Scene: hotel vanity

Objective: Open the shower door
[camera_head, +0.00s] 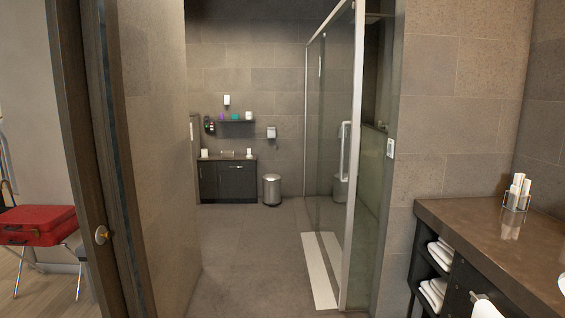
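The shower door (332,110) is a tall clear glass panel in a silver metal frame, right of centre beyond the doorway. A vertical silver handle (344,152) sits near its front edge. Greenish glass or wall shows to the right of the front frame post. I cannot tell whether the door is fully closed or slightly ajar. Neither of my grippers is in view, and nothing is seen touching the handle.
Bare grey floor (235,250) leads from the doorway to the shower. A dark door frame with a round knob (101,235) stands at left. A brown vanity counter (470,230) fills the right. A metal bin (272,189) and dark cabinet (228,183) stand at the back. A red suitcase (38,225) is far left.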

